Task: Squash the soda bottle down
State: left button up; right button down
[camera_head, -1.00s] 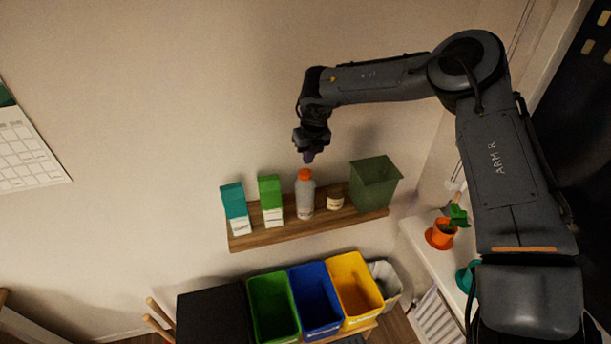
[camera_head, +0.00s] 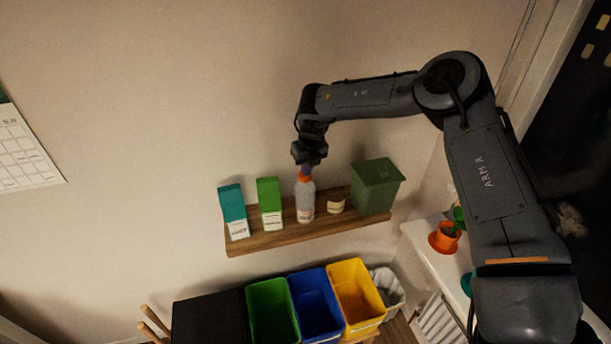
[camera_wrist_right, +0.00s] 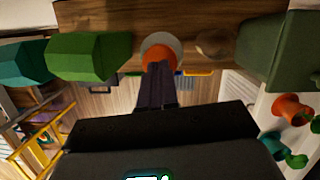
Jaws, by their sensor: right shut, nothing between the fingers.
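The soda bottle (camera_head: 305,203) stands upright on a wooden wall shelf, pale grey with an orange cap. My right gripper (camera_head: 306,168) is shut and points down right over the cap. In the right wrist view the shut fingertips (camera_wrist_right: 158,72) overlap the near edge of the orange cap (camera_wrist_right: 159,54). They look at or very near the cap, but I cannot tell if they touch it. The bottle's body is mostly hidden below the cap in that view. My left gripper is not in view.
On the shelf (camera_head: 270,241), teal (camera_head: 233,209) and green (camera_head: 269,203) cartons stand left of the bottle. A small jar (camera_head: 336,204) and a green bin (camera_head: 376,187) stand right. Below are green (camera_head: 272,311), blue (camera_head: 316,300) and yellow (camera_head: 356,293) bins. The wall above is clear.

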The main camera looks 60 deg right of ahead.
aim_at(309, 190)
jog(key=shift+f, duration=0.1)
notch_tip(309, 190, down, 9)
jog(key=b, duration=0.7)
jog(key=shift+b, duration=0.4)
jog(key=shift+r+p, duration=0.35)
jog(key=shift+s+a+r, duration=0.1)
jog(key=shift+s+r, duration=0.05)
jog(key=shift+r, duration=0.05)
jog(key=shift+s+a+r+p, duration=0.35)
jog(key=shift+s+a+p, duration=0.2)
jog(key=shift+s, duration=0.2)
jog(key=shift+s+a, duration=0.15)
jog(key=shift+s, duration=0.25)
jog(key=shift+r, duration=0.1)
